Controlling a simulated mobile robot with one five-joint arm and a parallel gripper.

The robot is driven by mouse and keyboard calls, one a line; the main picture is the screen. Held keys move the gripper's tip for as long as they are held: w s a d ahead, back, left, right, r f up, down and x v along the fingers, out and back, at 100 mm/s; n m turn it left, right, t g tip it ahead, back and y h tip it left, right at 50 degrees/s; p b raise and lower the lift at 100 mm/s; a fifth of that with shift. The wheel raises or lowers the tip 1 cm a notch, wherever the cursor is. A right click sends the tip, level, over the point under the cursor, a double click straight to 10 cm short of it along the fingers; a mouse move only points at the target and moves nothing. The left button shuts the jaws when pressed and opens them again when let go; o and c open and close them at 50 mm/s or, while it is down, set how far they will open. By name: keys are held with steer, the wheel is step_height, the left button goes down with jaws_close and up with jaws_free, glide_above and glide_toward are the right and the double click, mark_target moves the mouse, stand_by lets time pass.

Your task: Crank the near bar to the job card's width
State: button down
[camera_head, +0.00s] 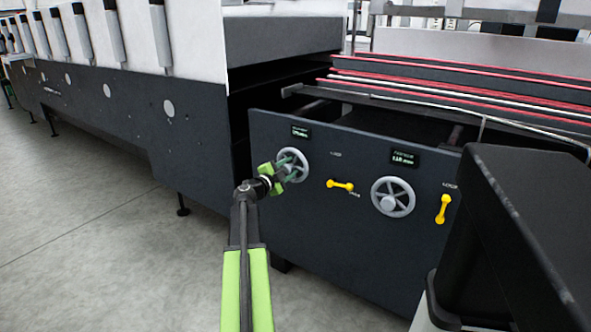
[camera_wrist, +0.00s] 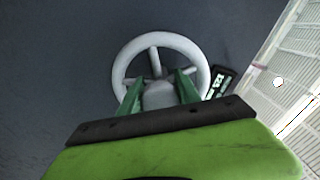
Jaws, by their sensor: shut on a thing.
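My gripper (camera_head: 282,168) is at the left handwheel (camera_head: 294,153) on the dark machine panel. In the wrist view its green fingers (camera_wrist: 159,92) are shut on the grey hub part of the wheel, inside the pale rim (camera_wrist: 163,38). A small display (camera_head: 301,132) sits above this wheel; its digits are too small to read. A second handwheel (camera_head: 393,197) is to the right, under its own display (camera_head: 404,158). A yellow lever (camera_head: 340,185) lies about level between the wheels. Another yellow lever (camera_head: 443,209) stands near upright at the right. No job card is recognisable.
The long dark machine body (camera_head: 130,110) runs off to the left. Red-edged belts (camera_head: 460,85) and a bar (camera_head: 350,96) lie above the panel. A black block-like shape covers the lower right. Grey floor (camera_head: 90,230) is free at the left.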

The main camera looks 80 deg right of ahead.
steer(key=shift+s+d+r, duration=0.1)
steer(key=shift+d+r, duration=0.05)
steer(key=c, duration=0.9)
jaws_free()
steer(key=shift+s, duration=0.1)
steer(key=shift+a, duration=0.4)
steer(key=v, duration=1.7)
steer(key=shift+d, duration=0.1)
